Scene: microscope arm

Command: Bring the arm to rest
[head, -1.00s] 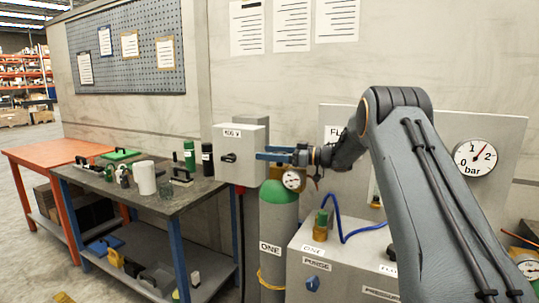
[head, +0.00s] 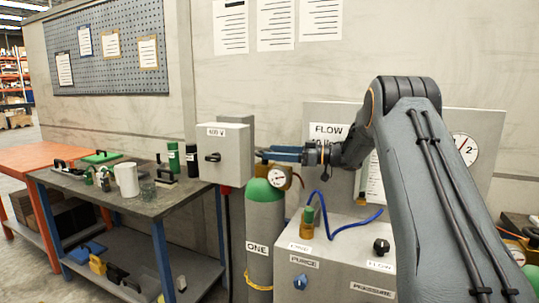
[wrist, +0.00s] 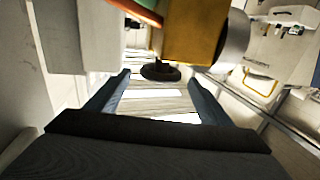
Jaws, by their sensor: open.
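My gripper (head: 262,154), with blue fingers, is at the end of my raised arm in the head view. It is open, and I see nothing held between its fingers. It points left toward the grey 600 V box (head: 218,158) and is just above the green-topped cylinder marked ONE (head: 265,222) and its small gauge (head: 278,177). I cannot tell whether the fingertips touch the box. In the wrist view the two fingers (wrist: 160,78) stand apart. A yellow block (wrist: 195,32) and a black round knob (wrist: 160,72) show close beyond them.
A workbench (head: 150,205) with jars, bottles and tools stands at left, beside an orange table (head: 20,158). A panel box (head: 335,262) with a blue hose (head: 345,228) stands below my arm. A dial gauge (head: 464,150) on the back panel is partly hidden by my arm.

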